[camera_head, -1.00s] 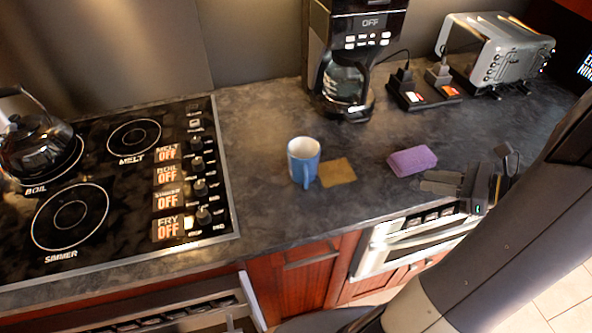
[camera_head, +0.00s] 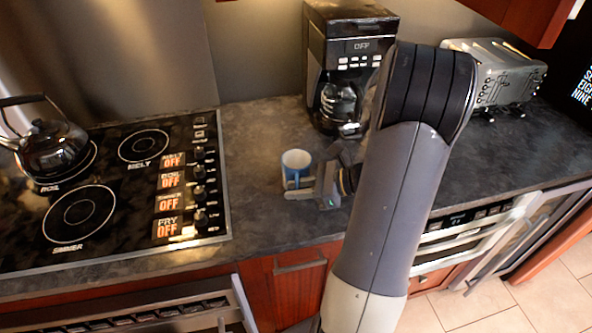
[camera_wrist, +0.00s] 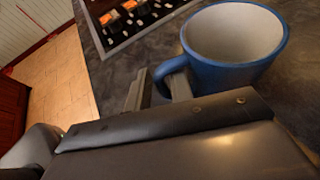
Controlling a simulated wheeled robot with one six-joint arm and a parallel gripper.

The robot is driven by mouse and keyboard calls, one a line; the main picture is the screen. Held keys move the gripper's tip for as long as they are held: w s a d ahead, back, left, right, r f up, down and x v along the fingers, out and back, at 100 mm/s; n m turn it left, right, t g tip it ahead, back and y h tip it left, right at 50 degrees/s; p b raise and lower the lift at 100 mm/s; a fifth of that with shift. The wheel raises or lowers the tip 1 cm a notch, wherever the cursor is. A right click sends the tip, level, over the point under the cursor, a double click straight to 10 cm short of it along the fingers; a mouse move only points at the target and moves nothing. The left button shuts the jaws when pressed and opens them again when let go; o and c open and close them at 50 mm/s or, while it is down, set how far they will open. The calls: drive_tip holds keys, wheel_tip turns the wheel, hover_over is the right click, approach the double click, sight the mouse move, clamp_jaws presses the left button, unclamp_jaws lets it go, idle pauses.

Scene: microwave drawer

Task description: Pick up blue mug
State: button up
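The blue mug (camera_head: 296,160) with a pale inside stands upright on the dark counter, right of the stove. In the wrist view the mug (camera_wrist: 245,73) fills the upper right, its handle towards my gripper. My gripper (camera_head: 291,189) is low at the mug's near side. Its two fingers are apart in both views. In the wrist view the handle lies at the fingertips of my gripper (camera_wrist: 162,84), seemingly between them. Whether a finger touches the handle cannot be told. The mug's lower part is partly hidden by the fingers.
The stove (camera_head: 110,185) with a black kettle (camera_head: 52,150) lies left. A coffee maker (camera_head: 345,75) stands behind the mug, and a toaster (camera_head: 495,75) is further right. My arm covers much of the counter right of the mug. The counter (camera_head: 255,225) left of and before the mug is clear.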

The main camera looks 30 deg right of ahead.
clamp_jaws()
idle(0.7)
wheel_tip(320, 180, up, 10)
idle(0.4)
